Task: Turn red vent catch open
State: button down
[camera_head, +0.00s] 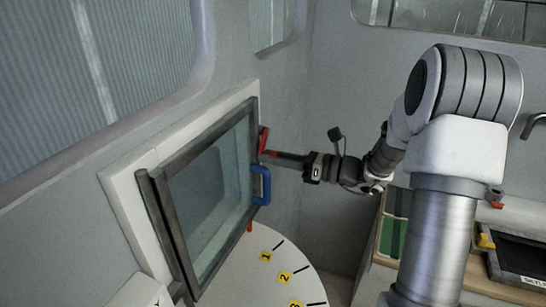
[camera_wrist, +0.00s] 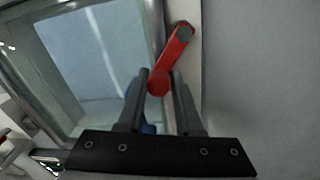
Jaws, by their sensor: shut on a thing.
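The red vent catch (camera_head: 263,138) sits at the right edge of the framed vent window (camera_head: 208,195). In the wrist view the catch (camera_wrist: 177,48) is a red lever, tilted with its upper end to the right. Its rounded lower end is between the two fingertips of my gripper (camera_wrist: 160,80). My gripper is shut on that end; in the head view the gripper (camera_head: 268,154) reaches the catch from the right. The blue handle (camera_head: 263,185) is on the window frame just below the catch. In the wrist view the fingers mostly hide it.
A round white table (camera_head: 225,285) with yellow numbered tags is below the window. A red piece (camera_head: 249,228) shows under the blue handle. A counter with a dark panel (camera_head: 522,256) is at the right. The wall right of the catch is bare.

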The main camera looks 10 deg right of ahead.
jog(key=n+b, duration=0.2)
jog(key=shift+w+d+f+b, duration=0.25)
jog(key=shift+w+f+b, duration=0.05)
jog(key=shift+w+f, duration=0.1)
jog(key=shift+w+d+f+n+b, duration=0.1)
jog(key=shift+w+d+n+b, duration=0.15)
jog(key=shift+n+b, duration=0.55)
jog(key=shift+w+d+n+b, duration=0.2)
jog(key=shift+w+n+b, duration=0.15)
jog(key=shift+n+b, duration=0.5)
jog(key=shift+w+d+f+n+b, duration=0.1)
jog(key=shift+w+d+n+b, duration=0.15)
jog(key=shift+n+b, duration=0.55)
jog(key=shift+w+r+n, duration=0.1)
jog(key=shift+n, duration=0.15)
jog(key=c, duration=0.6)
grip_release()
jog(key=shift+c, duration=0.2)
jog(key=shift+d+h, duration=0.15)
jog(key=shift+h, duration=0.15)
